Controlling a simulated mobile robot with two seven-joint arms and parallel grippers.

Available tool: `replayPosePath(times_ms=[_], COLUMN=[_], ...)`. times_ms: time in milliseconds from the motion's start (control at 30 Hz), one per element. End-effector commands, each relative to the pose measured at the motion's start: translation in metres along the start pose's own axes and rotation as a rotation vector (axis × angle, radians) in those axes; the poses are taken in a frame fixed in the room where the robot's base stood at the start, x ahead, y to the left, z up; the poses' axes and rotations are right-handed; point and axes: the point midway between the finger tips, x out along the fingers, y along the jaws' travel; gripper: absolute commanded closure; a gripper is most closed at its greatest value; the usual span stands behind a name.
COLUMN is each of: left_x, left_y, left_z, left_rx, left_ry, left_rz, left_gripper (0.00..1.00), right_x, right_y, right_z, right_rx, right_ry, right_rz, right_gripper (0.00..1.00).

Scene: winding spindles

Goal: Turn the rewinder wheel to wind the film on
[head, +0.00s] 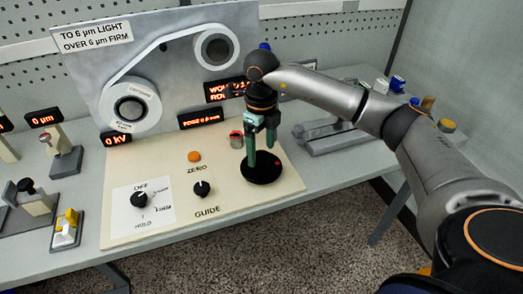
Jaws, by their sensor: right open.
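The rewinder wheel looks to be the black disc (255,175) with a small red spot, lying flat on the right of the beige panel. My right gripper (258,152) points down over this disc with its greenish fingers apart. Its fingertips hide part of the disc, and I cannot tell whether they touch it. The white film (150,58) runs on the upright grey board between a large lower-left reel (136,106) and a smaller upper-right reel (215,48). My left gripper is not in view.
The beige panel (150,232) carries an orange button (194,156), a GUIDE knob (202,189), an OFF/HOLD knob (139,200) and a red-topped part (236,139) close to my gripper. Red displays sit behind. Small devices stand on the grey table left and right.

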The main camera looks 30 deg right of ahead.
Motion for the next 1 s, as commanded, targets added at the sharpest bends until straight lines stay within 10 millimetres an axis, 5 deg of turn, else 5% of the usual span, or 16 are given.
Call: replayPosePath(times_ms=[500, 1000], left_x=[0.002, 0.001], left_y=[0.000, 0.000], left_z=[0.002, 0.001], left_rx=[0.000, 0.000], left_ry=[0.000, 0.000], left_rz=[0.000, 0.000], left_gripper=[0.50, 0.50], right_x=[-0.102, -0.113], right_y=[0.000, 0.000], right_z=[0.000, 0.000], right_rx=[0.001, 0.001], right_ry=[-0.003, 0.000], right_rz=[-0.001, 0.000], right_gripper=[0.16, 0.16])
